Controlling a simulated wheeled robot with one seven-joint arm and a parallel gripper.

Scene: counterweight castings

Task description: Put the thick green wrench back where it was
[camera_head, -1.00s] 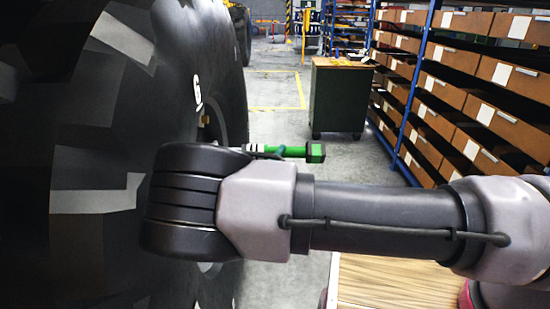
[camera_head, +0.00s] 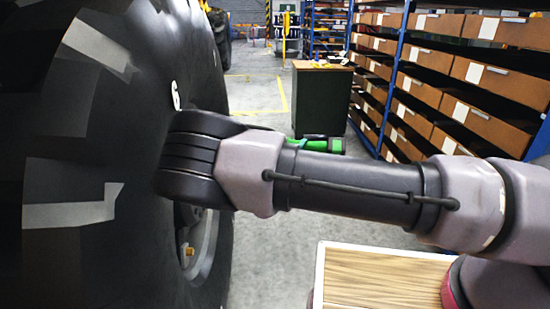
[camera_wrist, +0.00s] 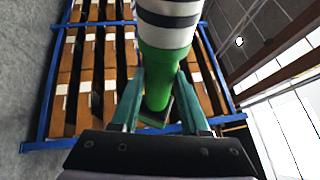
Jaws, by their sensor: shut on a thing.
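The thick green wrench (camera_wrist: 158,62) is in my gripper (camera_wrist: 165,92) in the wrist view. Its green shaft lies between the two teal fingers, and a wide black-and-white banded part shows at the top of that view. In the head view only a short green length of the wrench (camera_head: 325,145) shows beyond my arm; the rest is hidden behind the arm. My gripper is shut on the wrench and holds it off the floor. The place it came from cannot be made out.
A huge black tire (camera_head: 90,150) fills the left, close to my arm. A wooden-topped surface (camera_head: 375,280) is at lower right. A dark green cabinet (camera_head: 322,100) stands behind on the grey floor. Blue shelving with brown bins (camera_head: 480,75) lines the right. Floor between is clear.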

